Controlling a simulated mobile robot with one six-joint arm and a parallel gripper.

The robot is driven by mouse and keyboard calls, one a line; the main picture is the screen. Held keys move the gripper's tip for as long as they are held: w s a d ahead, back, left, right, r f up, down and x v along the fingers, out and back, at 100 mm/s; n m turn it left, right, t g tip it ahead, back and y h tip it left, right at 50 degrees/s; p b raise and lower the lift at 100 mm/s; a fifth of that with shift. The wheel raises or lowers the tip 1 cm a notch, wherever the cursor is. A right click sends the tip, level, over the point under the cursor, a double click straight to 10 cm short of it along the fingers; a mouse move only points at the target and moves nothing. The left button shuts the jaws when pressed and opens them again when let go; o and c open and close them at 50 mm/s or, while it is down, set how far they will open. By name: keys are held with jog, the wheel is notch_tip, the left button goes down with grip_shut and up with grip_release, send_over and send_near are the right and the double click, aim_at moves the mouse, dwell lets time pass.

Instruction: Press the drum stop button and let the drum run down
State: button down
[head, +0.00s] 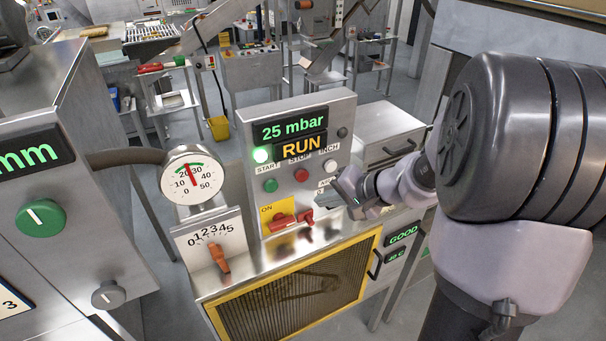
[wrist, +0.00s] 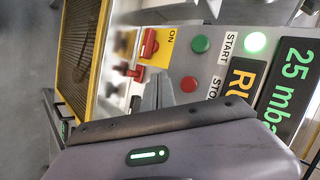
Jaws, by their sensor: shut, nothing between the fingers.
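The control panel (head: 334,115) stands upright on the machine, its display reading 25 mbar and RUN. The red stop button (head: 301,175) sits under the STOP label, between the green start button (head: 270,185) and the white inch button (head: 330,166). My gripper (head: 343,190) is shut and empty, in front of the panel's right side, right of and below the stop button. In the wrist view the gripper fingertips (wrist: 158,92) point at the panel. The stop button (wrist: 189,84) shows just right of them there, apart from them in the picture. The green start button (wrist: 201,45) is above it.
A red lever (head: 292,218) on a yellow ON plate sticks out below the buttons. A pressure gauge (head: 194,178) and an orange-handled dial (head: 218,257) stand left of the panel. A yellow-framed mesh door (head: 292,292) is below. Other benches stand behind.

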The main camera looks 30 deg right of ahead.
aim_at(301, 182)
jog(key=w, duration=0.6)
dwell(2.0)
jog(key=shift+w+a, duration=0.1)
jog(key=shift+w, duration=0.3)
jog(key=shift+w+b, duration=0.3)
jog(key=shift+w, duration=0.2)
dwell(0.5)
jog(key=shift+s, duration=0.1)
jog(key=shift+s+b, duration=0.65)
jog(key=shift+s, duration=0.2)
